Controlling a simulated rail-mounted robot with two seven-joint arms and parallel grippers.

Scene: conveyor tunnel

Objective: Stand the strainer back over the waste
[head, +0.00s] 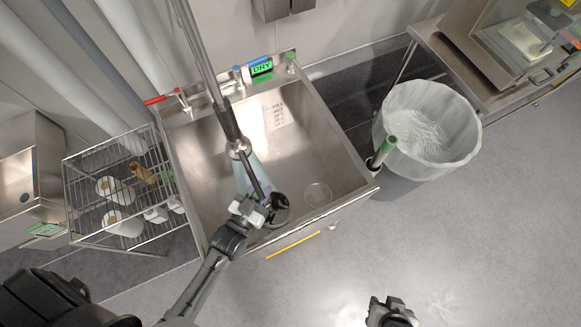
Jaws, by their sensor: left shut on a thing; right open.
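My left gripper (262,210) is over the front part of the steel sink basin (210,160), shut on a dark rod-like piece. A dark round end (279,207) shows at its fingertips; I cannot tell whether this is the strainer. A faint round outline (318,193), which looks like the waste, lies on the basin floor to the right. No strainer can be clearly made out over it. My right gripper (391,309) is open and empty over the floor at the bottom, away from the sink.
A long pole-like pipe (205,60) crosses the sink from above. A wire rack (95,190) with cups stands left. A lined bin (425,125) and a green-topped upright piece (388,145) stand right. A green "DRY" sign (261,68) is behind. The floor at lower right is clear.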

